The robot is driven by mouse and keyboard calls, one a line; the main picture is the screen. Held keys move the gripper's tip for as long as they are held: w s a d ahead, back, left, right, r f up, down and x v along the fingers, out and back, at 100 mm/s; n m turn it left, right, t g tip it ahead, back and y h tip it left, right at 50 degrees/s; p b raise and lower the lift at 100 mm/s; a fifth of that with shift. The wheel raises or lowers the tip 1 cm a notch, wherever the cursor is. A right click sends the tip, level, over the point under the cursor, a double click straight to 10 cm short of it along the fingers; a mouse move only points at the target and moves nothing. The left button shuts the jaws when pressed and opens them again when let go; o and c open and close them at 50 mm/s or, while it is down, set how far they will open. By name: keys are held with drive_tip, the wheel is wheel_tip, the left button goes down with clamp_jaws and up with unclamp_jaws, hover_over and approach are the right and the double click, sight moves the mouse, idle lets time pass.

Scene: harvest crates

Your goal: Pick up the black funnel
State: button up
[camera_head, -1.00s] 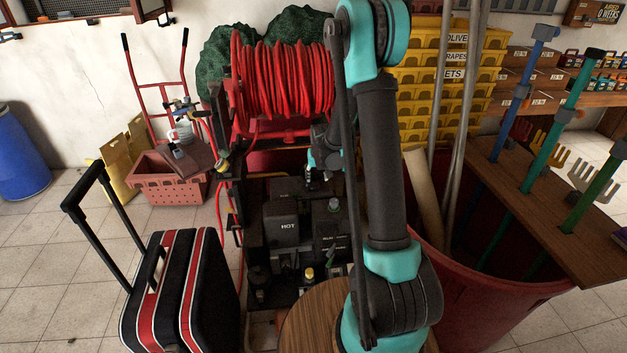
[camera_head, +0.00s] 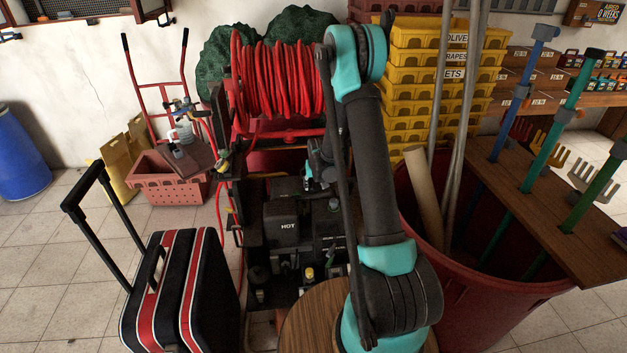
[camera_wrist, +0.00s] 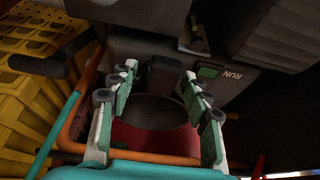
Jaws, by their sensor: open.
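My gripper (camera_wrist: 160,78) is open in the wrist view, with its green-and-white padded fingers spread on either side of a dark gap. A dark round shape (camera_wrist: 152,112) with red below it shows between the fingers. A small black upright block (camera_wrist: 163,76) shows beyond it, between the fingertips. I cannot tell whether either of these is the black funnel. Nothing is visibly held.
The red hose reel (camera_head: 280,80) stands behind the machine. Stacked yellow crates (camera_head: 415,85) and a large red tub (camera_head: 480,300) with poles are at right. A black-and-red suitcase (camera_head: 180,290) stands at left.

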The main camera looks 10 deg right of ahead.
clamp_jaws()
drive_tip(key=shift+r, duration=0.15)
